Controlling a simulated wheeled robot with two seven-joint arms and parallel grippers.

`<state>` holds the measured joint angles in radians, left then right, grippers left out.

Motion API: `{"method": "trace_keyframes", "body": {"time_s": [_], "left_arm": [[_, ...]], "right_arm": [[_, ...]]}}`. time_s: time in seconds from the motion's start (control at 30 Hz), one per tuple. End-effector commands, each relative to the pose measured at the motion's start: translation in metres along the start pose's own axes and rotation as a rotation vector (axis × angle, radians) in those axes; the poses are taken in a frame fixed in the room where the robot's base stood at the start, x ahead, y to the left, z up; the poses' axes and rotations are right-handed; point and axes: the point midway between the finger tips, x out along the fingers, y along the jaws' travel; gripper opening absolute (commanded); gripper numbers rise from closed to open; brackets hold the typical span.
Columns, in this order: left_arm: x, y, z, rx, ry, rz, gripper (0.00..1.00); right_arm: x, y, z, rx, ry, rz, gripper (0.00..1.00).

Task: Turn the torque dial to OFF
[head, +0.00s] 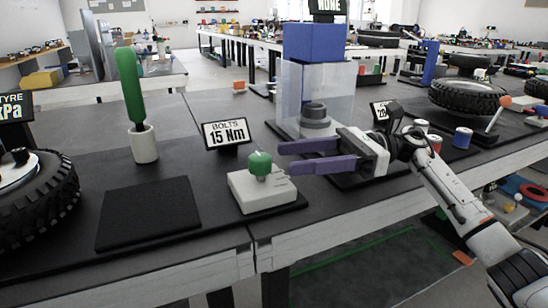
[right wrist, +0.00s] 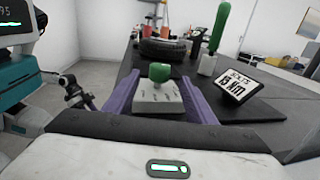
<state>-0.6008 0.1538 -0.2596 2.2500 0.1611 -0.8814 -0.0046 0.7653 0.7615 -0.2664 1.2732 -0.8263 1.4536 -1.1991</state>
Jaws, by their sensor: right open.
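The torque dial is a green knob (head: 260,163) on a pale box (head: 262,191) near the table's front edge. In the right wrist view the green knob (right wrist: 159,72) stands on its box (right wrist: 158,98), between the purple fingers in the picture. The marks on the box are too small to read. My right gripper (head: 283,158) is open and empty, its purple fingers pointing left, just right of the knob in the head view. I see no contact with the knob. My left gripper is not in view.
A sign reading "BOLTS 15 Nm" (head: 227,133) stands behind the dial. A black mat (head: 148,214), a green-handled tool in a white cup (head: 144,145) and a tyre (head: 42,195) are to the left. A clear-walled blue-topped unit (head: 314,45) stands behind my right gripper.

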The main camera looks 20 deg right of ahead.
Motion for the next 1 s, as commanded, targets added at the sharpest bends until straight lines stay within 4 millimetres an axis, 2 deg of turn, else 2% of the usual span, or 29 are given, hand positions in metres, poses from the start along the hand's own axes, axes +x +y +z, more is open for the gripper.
{"method": "trace_keyframes", "body": {"time_s": [0.1,0.2,0.77,0.87,1.0], "left_arm": [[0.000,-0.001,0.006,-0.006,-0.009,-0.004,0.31],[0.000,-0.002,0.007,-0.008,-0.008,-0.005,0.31],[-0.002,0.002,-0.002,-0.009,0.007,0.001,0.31],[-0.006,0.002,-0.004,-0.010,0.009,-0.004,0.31],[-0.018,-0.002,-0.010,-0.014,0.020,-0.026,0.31]], "right_arm": [[-0.016,-0.001,0.000,0.001,0.001,-0.001,0.51],[-0.023,0.000,0.000,0.001,0.000,-0.001,0.51],[-0.025,0.000,0.001,0.000,0.000,0.001,0.51],[-0.025,0.000,0.009,-0.001,0.000,0.001,0.51],[-0.025,0.000,0.031,-0.001,0.000,0.001,0.51]]}}
